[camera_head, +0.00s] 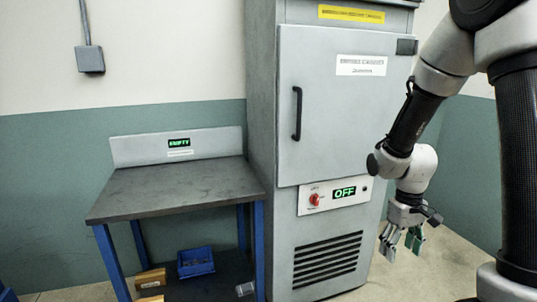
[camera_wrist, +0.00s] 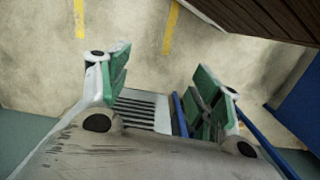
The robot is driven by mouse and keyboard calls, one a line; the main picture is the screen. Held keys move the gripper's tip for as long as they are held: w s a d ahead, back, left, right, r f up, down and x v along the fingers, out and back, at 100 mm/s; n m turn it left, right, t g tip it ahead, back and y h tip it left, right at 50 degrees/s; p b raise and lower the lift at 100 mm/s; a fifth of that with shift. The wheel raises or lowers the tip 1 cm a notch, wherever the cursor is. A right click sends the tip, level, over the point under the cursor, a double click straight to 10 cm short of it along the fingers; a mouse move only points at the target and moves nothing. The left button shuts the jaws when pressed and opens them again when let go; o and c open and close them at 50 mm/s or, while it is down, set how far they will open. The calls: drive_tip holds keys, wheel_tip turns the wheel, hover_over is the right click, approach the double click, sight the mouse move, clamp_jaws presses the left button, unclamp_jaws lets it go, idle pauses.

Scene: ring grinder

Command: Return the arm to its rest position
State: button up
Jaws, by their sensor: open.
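My arm is bent, coming in from the upper right of the head view.
The grey cabinet (camera_head: 330,105) has its door shut; its panel display (camera_head: 345,192) reads OFF beside a red knob (camera_head: 314,199). A workbench (camera_head: 175,188) to its left has a clear top and a sign (camera_head: 179,142) reading EMPTY. A blue bin (camera_head: 196,262) sits below.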

drive_tip(key=s+r+m+t, duration=0.1)
drive_tip(key=s+r+t, duration=0.1)
drive_tip(key=s+r, duration=0.5)
drive_tip(key=s+d+r+m+t, duration=0.1)
drive_tip(key=s+r+t, duration=0.2)
drive_tip(key=s+r, duration=0.4)
wheel_tip(320, 180, up, 8)
drive_tip(key=shift+s+d+f+m, duration=0.1)
drive_tip(key=shift+s+d+m, duration=0.2)
drive_tip(key=shift+s, duration=0.1)
drive_tip(key=shift+c, duration=0.3)
